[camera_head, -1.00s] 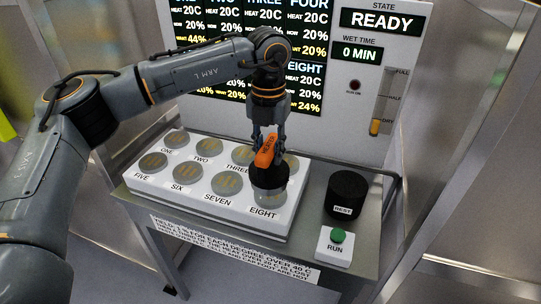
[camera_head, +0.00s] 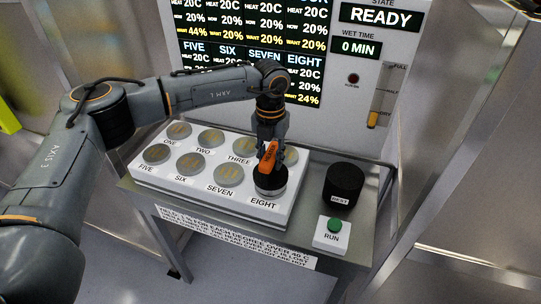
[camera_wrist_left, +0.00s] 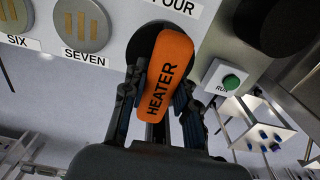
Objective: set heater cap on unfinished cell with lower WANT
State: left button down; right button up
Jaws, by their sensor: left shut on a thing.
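The heater cap has a black round body (camera_head: 270,182) and an orange handle (camera_head: 269,157) marked HEATER. My left gripper (camera_head: 267,147) is shut on the handle from above. The cap is at cell EIGHT of the white block (camera_head: 225,208) and looks seated on it, hiding that cell's top. In the left wrist view the handle (camera_wrist_left: 165,75) stands between my left fingers (camera_wrist_left: 158,98), over the black body. The display (camera_head: 250,60) shows EIGHT at NOW 20%, WANT 24%, and ONE at WANT 44%. My right gripper is not in view.
A black REST stand (camera_head: 344,184) and a green RUN button (camera_head: 334,225) are right of the block. The upper panel reads READY (camera_head: 380,19) and 0 MIN (camera_head: 356,46). Metal walls flank the bench.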

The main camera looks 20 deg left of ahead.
pick_arm(q)
jog(key=shift+f, duration=0.15)
jog(key=c, duration=1)
grip_release()
jog(key=shift+c, duration=0.2)
jog(key=shift+r, duration=0.3)
notch_tip(320, 180, up, 11)
jog(key=b, duration=0.4)
jog(key=shift+r, duration=0.4)
